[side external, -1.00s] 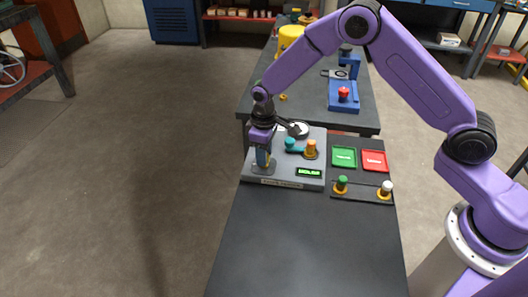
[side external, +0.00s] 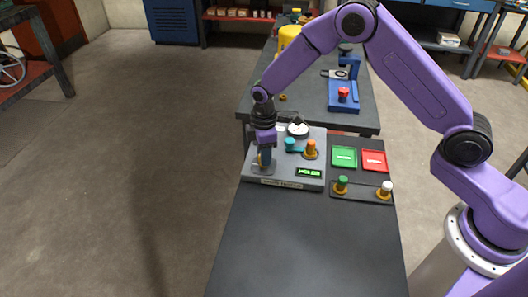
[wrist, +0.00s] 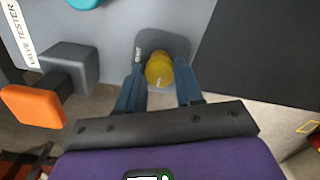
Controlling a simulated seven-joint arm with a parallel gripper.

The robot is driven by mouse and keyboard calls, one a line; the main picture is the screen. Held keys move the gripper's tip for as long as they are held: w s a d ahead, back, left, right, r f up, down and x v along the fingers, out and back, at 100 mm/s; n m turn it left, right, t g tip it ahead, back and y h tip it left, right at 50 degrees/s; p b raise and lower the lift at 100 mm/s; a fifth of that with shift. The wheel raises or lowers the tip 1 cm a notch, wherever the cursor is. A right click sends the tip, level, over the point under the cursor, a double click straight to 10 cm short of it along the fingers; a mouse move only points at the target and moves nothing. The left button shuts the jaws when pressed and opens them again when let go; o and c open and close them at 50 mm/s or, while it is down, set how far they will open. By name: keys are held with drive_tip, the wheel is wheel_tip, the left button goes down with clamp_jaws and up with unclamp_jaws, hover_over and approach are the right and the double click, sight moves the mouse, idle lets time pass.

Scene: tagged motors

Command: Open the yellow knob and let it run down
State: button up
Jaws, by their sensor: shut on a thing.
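The yellow knob (wrist: 159,70) sits on a grey rounded plate (wrist: 168,43) in the wrist view, between my two dark blue fingers. My gripper (wrist: 160,82) is shut on it. In the side view my gripper (side external: 265,158) points down at the front left corner of the grey valve tester (side external: 286,183), and the knob is mostly hidden there. The tester carries a green-lit display (side external: 309,173), too small to read, and a round white gauge (side external: 298,129) with a dark mark.
An orange knob (side external: 311,147) and a teal part (side external: 291,145) stand on the tester, right of my gripper. Green (side external: 344,157) and red (side external: 374,160) trays lie right of it, with green-topped (side external: 341,184) and white-topped (side external: 386,189) motors in front. The near table (side external: 305,245) is clear.

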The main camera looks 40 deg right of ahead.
drive_tip(key=shift+w+a+r, duration=0.1)
drive_tip(key=o, duration=1)
drive_tip(key=shift+o, duration=0.2)
wheel_tip(320, 180, up, 17)
drive_tip(key=shift+r, duration=0.2)
drive_tip(key=s+d+r, duration=0.2)
drive_tip(key=s+r, duration=0.1)
drive_tip(key=s, duration=1.5)
drive_tip(key=s+d+f, duration=0.1)
drive_tip(key=s+d, duration=0.4)
drive_tip(key=s, duration=0.3)
drive_tip(key=s+d+f+m, duration=0.1)
drive_tip(key=s+d, duration=0.3)
drive_tip(key=s, duration=0.5)
drive_tip(key=shift+s+d, duration=0.25)
drive_tip(key=shift+d, duration=0.15)
